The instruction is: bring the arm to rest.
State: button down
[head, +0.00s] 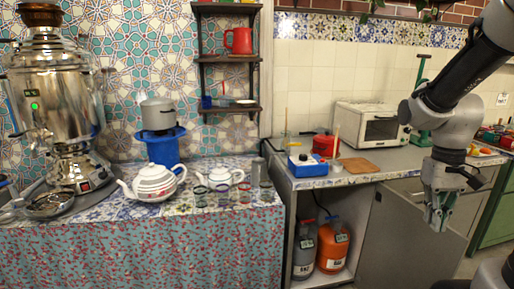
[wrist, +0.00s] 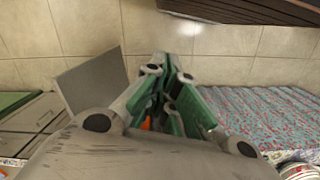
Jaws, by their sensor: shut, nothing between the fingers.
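My gripper (head: 437,217) hangs at the right of the head view, pointing down in front of the counter's open cupboard. Its green-padded fingers are shut with nothing between them. In the wrist view the gripper (wrist: 168,85) shows its fingers together above the tiled floor. My arm comes in from the upper right of the head view and touches nothing that I can see.
A samovar (head: 55,95), a striped teapot (head: 153,184) and a smaller white teapot (head: 219,178) stand on the cloth-covered table at left. A white toaster oven (head: 369,124) stands on the right counter. An orange gas cylinder (head: 332,247) is in the cupboard below.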

jog(key=s+a+r+n+t, duration=0.1)
jog(key=s+a+r+t, duration=0.3)
jog(key=r, duration=0.5)
jog(key=s+t, duration=0.1)
jog(key=s, duration=0.1)
jog(key=shift+s+a+r+t, duration=0.25)
jog(key=shift+s+a+t, duration=0.05)
jog(key=shift+a, duration=0.05)
jog(key=shift+d, duration=0.1)
